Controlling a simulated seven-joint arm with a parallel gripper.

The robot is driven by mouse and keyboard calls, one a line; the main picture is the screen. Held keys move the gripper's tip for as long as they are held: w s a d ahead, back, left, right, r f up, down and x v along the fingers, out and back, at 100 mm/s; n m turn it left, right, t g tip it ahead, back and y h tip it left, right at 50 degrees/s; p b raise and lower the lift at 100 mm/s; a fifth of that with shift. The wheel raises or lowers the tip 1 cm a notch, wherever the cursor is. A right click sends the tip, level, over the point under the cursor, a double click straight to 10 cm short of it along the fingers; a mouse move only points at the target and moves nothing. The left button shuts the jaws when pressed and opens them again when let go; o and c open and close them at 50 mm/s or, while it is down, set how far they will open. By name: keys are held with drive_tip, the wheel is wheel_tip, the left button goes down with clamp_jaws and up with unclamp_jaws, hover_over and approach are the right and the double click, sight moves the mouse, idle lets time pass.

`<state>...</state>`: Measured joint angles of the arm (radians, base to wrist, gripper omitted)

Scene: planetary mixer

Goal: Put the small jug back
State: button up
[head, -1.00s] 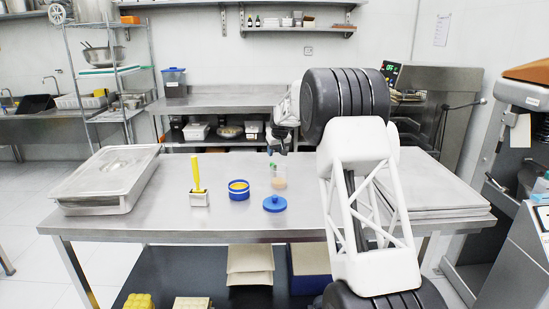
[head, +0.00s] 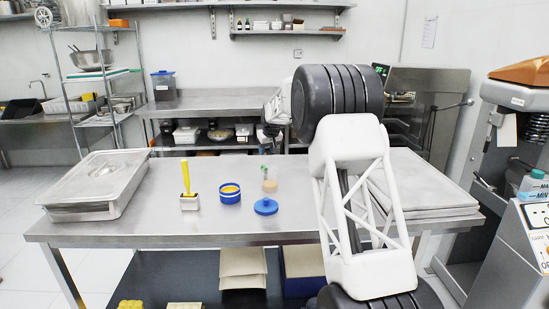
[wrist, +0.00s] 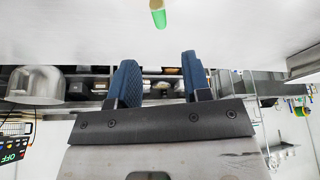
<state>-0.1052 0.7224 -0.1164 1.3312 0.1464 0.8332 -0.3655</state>
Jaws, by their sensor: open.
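A small clear vessel (head: 270,184) with beige contents stands on the steel table, behind the blue lid. It may be the small jug; its handle and spout are too small to tell. A green-topped item (head: 264,168) shows at its upper left; I cannot tell whether it is inside or behind. A green-ended cylinder (wrist: 157,14) shows at the top edge of the wrist view. My gripper (head: 270,140) is above and behind the vessel, apart from it. In the wrist view my gripper (wrist: 160,75) has its two blue fingers spread, with nothing between them.
On the steel table (head: 130,226) are a lidded steel pan (head: 98,180), a yellow-handled tool (head: 187,185), a blue tub (head: 230,194), a blue lid (head: 266,207) and flat sheets (head: 430,190). A mixer (head: 520,150) stands right. The table's front left is clear.

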drive_tip(key=s+d+r+m, duration=0.1)
drive_tip(key=s+d+r, duration=0.3)
drive_tip(key=s, duration=0.9)
drive_tip(key=s+d+r+h, duration=0.15)
drive_tip(key=s+r, duration=0.45)
drive_tip(key=s, duration=0.7)
drive_tip(key=s+d+r+m+y, duration=0.1)
drive_tip(key=s+d+r, duration=0.4)
drive_tip(key=s, duration=0.7)
drive_tip(key=s+d+f+m, duration=0.1)
drive_tip(key=s+f, duration=0.2)
drive_tip(key=s, duration=1.1)
drive_tip(key=s+d+f+g+h, duration=0.1)
drive_tip(key=s+f, duration=0.2)
drive_tip(key=s, duration=1.2)
drive_tip(key=s+d+f+m, duration=0.1)
drive_tip(key=s+f, duration=0.2)
drive_tip(key=s, duration=1.1)
drive_tip(key=shift+s+d+f+m, duration=0.3)
drive_tip(key=shift+s+f, duration=0.05)
drive_tip(key=shift+s, duration=0.05)
